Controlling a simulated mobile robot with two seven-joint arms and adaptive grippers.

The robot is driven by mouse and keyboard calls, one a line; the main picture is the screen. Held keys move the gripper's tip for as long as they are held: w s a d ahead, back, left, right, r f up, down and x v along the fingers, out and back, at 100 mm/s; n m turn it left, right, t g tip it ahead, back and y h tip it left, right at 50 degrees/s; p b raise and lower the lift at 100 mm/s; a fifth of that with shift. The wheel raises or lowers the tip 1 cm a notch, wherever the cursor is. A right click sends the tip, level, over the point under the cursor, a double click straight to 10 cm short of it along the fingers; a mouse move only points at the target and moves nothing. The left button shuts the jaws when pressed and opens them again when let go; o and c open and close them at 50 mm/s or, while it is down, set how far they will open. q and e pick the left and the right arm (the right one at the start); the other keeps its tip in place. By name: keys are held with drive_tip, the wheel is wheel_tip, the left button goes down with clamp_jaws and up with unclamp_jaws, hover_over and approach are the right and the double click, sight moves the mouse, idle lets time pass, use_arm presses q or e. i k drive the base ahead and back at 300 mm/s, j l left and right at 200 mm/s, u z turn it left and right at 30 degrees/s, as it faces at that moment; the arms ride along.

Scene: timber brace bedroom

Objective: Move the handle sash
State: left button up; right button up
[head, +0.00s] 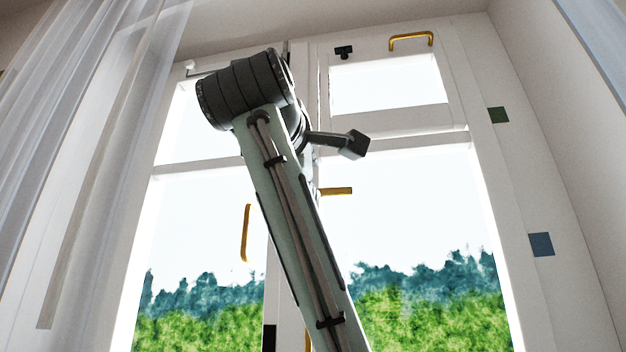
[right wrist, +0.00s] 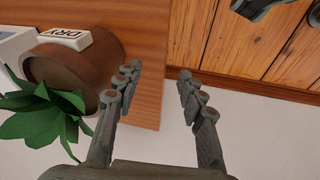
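The white window fills the head view. Its right sash (head: 463,143) and left sash (head: 200,168) both have brass fittings. A vertical brass handle (head: 246,233) is at the left sash, a short brass lever (head: 338,191) is near the middle, and a brass pull (head: 410,40) is on the upper right pane's frame. My right gripper (right wrist: 157,88) is open and empty in the right wrist view.
Sheer curtains (head: 95,130) hang at the left. Wooden planks (right wrist: 245,60) and pale floor lie beyond.

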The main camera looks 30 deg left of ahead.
sight(530, 326)
drive_tip(key=k+l, duration=0.2)
drive_tip(key=k, duration=0.3)
drive_tip(key=k+l, duration=0.2)
drive_tip(key=k, duration=0.25)
